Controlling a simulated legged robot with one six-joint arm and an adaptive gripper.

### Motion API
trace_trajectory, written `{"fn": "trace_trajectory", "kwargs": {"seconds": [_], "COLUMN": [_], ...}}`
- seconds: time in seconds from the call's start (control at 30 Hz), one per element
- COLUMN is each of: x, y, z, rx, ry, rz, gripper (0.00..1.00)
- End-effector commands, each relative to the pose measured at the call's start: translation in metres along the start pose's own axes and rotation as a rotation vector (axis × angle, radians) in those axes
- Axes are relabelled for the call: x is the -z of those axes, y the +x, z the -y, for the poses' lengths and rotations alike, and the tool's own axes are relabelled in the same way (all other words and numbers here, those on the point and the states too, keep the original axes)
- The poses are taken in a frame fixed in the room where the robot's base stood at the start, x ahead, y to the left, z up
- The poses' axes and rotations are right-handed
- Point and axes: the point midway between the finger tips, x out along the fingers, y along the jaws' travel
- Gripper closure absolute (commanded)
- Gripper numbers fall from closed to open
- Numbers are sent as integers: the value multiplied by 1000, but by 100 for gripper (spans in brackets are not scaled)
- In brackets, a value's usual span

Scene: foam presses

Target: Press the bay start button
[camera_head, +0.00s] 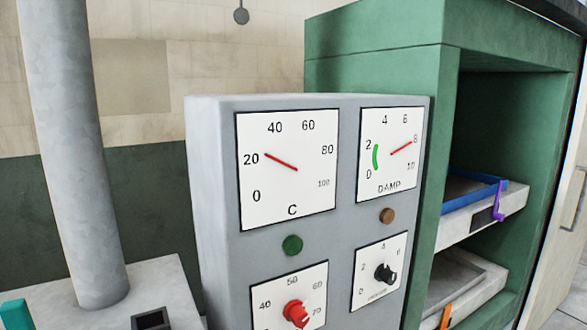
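A grey control box (212,190) stands in the middle. On its front, a round green button or lamp (292,245) sits below the C dial (290,190), whose red needle points near 20. A smaller brown round button or lamp (387,216) sits below the DAMP dial (375,172), whose needle points near 8. No label marks either as bay start, so I cannot tell which it is. A red knob (296,312) and a black knob (385,274) sit on lower scales. The box's lower part is cut off. My gripper is not in view.
A green cabinet (375,65) stands behind at right, its open bays holding a blue-edged tray (475,192) with a purple handle (498,202) and a lower tray with an orange handle (445,316). A grey column (72,150) rises at left from a pale base.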

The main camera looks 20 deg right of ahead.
Motion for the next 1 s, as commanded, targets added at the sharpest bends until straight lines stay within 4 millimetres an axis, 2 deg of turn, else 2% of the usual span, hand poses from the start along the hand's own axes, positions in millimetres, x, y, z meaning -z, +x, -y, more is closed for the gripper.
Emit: {"fn": "trace_trajectory", "kwargs": {"seconds": [0.1, 0.13, 0.17, 0.2, 0.27, 1.0], "x": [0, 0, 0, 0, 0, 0], "y": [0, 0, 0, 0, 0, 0], "z": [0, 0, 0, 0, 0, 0], "rx": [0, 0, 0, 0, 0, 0], "ry": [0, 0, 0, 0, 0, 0], "rz": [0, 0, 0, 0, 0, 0], "gripper": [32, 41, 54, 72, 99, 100]}}
